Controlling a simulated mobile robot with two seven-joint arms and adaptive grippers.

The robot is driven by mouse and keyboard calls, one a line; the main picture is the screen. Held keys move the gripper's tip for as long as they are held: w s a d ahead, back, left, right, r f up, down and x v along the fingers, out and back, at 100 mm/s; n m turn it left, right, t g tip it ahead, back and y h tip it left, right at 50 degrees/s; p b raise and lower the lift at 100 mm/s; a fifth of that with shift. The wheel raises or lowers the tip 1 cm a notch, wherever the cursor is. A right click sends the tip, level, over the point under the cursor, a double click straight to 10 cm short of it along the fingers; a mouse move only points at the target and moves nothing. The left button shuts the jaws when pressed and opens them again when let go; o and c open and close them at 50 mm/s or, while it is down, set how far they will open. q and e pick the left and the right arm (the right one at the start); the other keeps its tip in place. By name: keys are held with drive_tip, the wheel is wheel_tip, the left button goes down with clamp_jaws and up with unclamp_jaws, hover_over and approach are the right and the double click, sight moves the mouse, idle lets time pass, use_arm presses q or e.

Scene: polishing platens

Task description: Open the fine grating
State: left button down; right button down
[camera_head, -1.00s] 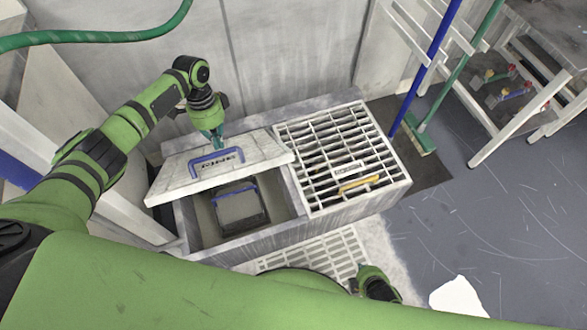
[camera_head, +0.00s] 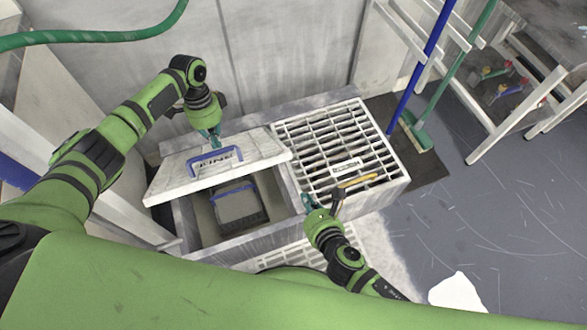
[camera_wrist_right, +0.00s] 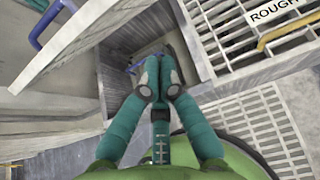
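The fine grating (camera_head: 265,150) is a pale panel with a blue handle (camera_head: 215,162). In the head view it sits raised and tilted over the left basin, which is open underneath; its label is too blurred to read. In the right wrist view its edge (camera_wrist_right: 85,40) shows at upper left. My left gripper (camera_head: 214,142) is at the panel's back edge, behind the handle; its finger opening is unclear. My right gripper (camera_head: 312,203) is near the divider at the basin's front right. In the wrist view its teal fingertips (camera_wrist_right: 160,62) are together with nothing visible between them.
A dark container (camera_head: 240,208) with a blue handle sits inside the left basin. The slatted grating labelled ROUGH (camera_head: 300,130), with a yellow handle (camera_head: 358,181), covers the right compartment. A blue pole (camera_head: 420,65) and a green broom (camera_head: 423,138) stand right of it.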

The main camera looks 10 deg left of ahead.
drive_tip(key=w+a+f, duration=0.1)
drive_tip(key=w+a, duration=0.4)
drive_tip(key=w, duration=0.3)
drive_tip(key=shift+w+a, duration=0.15)
drive_tip(key=shift+w, duration=0.15)
